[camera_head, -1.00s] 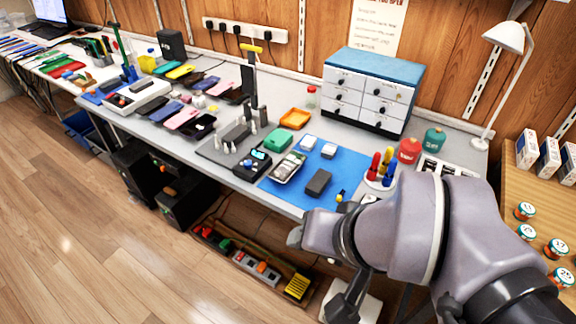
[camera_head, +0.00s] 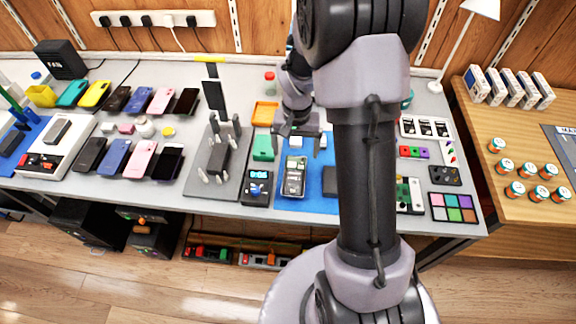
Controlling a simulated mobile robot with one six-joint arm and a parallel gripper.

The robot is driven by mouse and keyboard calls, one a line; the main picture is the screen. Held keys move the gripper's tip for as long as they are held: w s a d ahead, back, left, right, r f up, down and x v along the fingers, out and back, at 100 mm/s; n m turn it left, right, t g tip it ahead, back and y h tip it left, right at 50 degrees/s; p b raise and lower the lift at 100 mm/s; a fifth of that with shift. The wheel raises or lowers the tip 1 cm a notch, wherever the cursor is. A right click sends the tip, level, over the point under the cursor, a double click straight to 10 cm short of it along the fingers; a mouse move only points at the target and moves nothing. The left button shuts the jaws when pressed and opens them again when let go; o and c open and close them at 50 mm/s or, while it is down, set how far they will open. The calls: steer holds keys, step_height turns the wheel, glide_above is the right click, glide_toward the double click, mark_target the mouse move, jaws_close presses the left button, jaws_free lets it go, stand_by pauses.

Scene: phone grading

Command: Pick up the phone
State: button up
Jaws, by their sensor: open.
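A phone-shaped device with a pale, busy face (camera_head: 294,178) lies on the blue mat (camera_head: 287,208). I cannot tell whether it sits in a small tray. My gripper (camera_head: 297,146) hangs over the back part of the mat, fingers pointing down and apart, with nothing seen held. It is behind this device in the picture and apart from it. Several other phones lie in two rows to the left, among them a pink phone (camera_head: 140,160), a blue phone (camera_head: 114,157) and a dark phone (camera_head: 168,162).
A grey stand with prongs (camera_head: 216,160) and a small lit meter (camera_head: 257,187) are left of the mat. A green block (camera_head: 263,148) and an orange tray (camera_head: 265,113) are near my gripper. A dark block (camera_head: 329,181) is partly hidden by my arm.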

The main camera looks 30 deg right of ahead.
mark_target(295, 173)
step_height(295, 173, down, 10)
steer(key=b, duration=0.4)
steer(key=shift+f, duration=0.1)
steer(key=shift+f, duration=0.25)
steer(key=shift+c, duration=0.2)
steer(key=c, duration=1.5)
steer(key=shift+r, duration=0.1)
